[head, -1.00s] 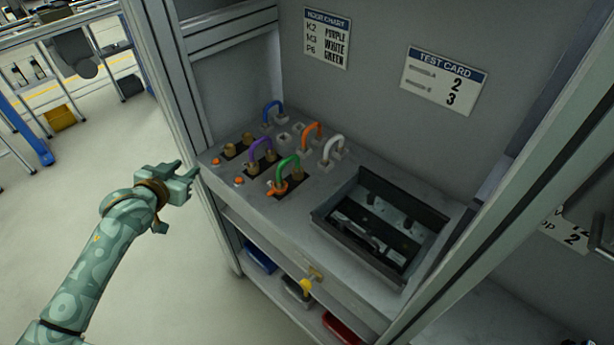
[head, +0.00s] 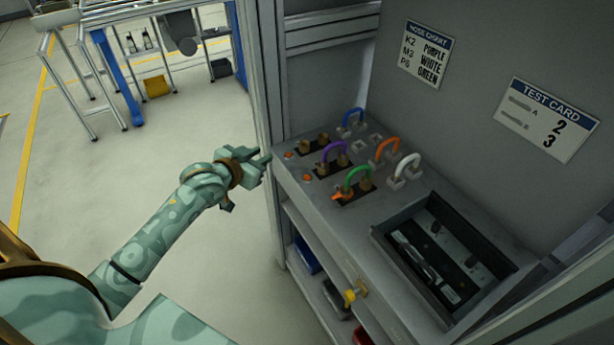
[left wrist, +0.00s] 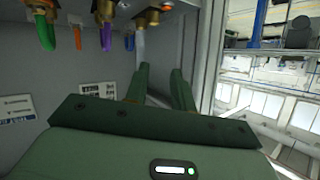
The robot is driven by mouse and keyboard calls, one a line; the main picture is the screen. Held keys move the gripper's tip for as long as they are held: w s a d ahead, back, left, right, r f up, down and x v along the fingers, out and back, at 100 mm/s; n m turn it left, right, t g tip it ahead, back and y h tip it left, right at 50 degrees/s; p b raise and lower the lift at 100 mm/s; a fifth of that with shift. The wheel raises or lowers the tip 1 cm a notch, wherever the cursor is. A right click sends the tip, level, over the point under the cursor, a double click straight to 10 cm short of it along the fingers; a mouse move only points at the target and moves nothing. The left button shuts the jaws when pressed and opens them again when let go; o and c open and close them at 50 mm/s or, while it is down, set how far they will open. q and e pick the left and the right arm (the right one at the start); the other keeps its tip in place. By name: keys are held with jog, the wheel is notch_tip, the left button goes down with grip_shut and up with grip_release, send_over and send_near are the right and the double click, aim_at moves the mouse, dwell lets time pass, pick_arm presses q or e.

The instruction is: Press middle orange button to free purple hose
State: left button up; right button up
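The purple hose (head: 335,149) arches over its brass fittings in the middle row of the panel (head: 312,198), both ends seemingly seated. The middle orange button (head: 306,177) is at the panel's left edge in front of that row. Another orange button (head: 289,155) lies in the row behind; the orange part by the green hose (head: 357,178) is partly hard to make out. My left gripper (head: 264,158) is just left of the panel edge, apart from the buttons, fingers parted and empty. In the left wrist view, its fingers (left wrist: 159,90) show a gap, and the purple hose (left wrist: 106,38) appears inverted. My right gripper is out of view.
A recessed black tray (head: 455,258) fills the right of the bench. A frame post (head: 268,80) rises just behind my left gripper. Open floor lies left.

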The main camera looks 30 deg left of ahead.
pick_arm(q)
grip_shut()
dwell(1.5)
